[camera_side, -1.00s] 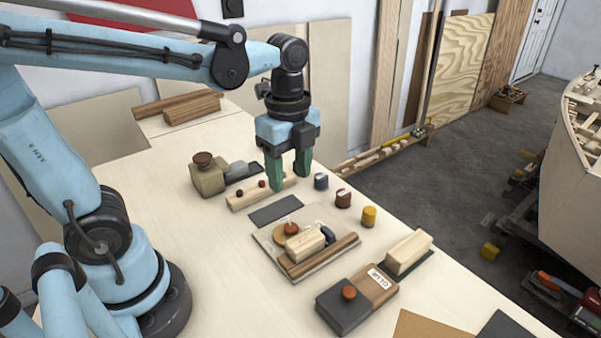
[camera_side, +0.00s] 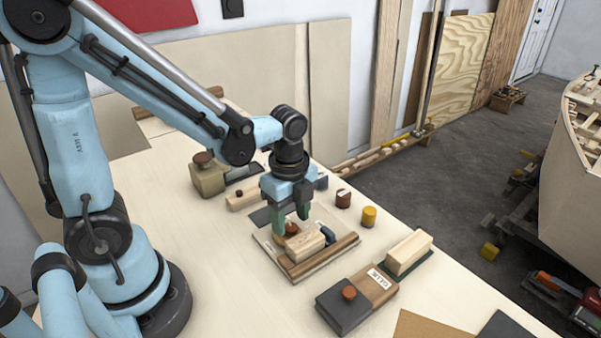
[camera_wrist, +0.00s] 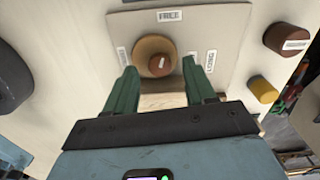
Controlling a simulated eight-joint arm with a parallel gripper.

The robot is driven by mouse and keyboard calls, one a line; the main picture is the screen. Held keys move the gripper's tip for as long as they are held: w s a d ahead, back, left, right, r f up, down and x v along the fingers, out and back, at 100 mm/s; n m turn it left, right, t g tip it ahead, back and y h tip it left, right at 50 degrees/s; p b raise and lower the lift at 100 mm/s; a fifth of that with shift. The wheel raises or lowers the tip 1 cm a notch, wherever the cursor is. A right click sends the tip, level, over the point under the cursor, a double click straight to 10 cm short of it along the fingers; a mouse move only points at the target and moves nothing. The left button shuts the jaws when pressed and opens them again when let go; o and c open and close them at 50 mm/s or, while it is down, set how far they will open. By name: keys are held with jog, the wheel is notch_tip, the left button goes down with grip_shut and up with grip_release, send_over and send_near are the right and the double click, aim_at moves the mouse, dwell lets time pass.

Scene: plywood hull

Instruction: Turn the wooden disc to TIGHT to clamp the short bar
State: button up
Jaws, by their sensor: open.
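The wooden disc (camera_wrist: 143,46) lies on a pale board (camera_wrist: 220,20), with a red-brown knob (camera_wrist: 158,65) on it. A label above it in the wrist view reads FREE (camera_wrist: 170,15); side labels are hard to read. My gripper (camera_side: 291,226) is open, its green fingers pointing down around the knob area. In the wrist view its fingertips (camera_wrist: 160,67) are on either side of the knob; contact cannot be told. The short bar (camera_side: 305,246) lies on the board just in front of the knob. In the side view the fingers partly hide the disc.
A brown rail (camera_side: 325,258) runs along the board's near edge. Red-brown (camera_side: 343,198) and yellow (camera_side: 369,216) cylinders stand to the right. A dark block with a knob (camera_side: 343,308) and a pale block (camera_side: 408,252) are nearer.

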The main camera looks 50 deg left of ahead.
jog(key=shift+f, duration=0.55)
grip_shut()
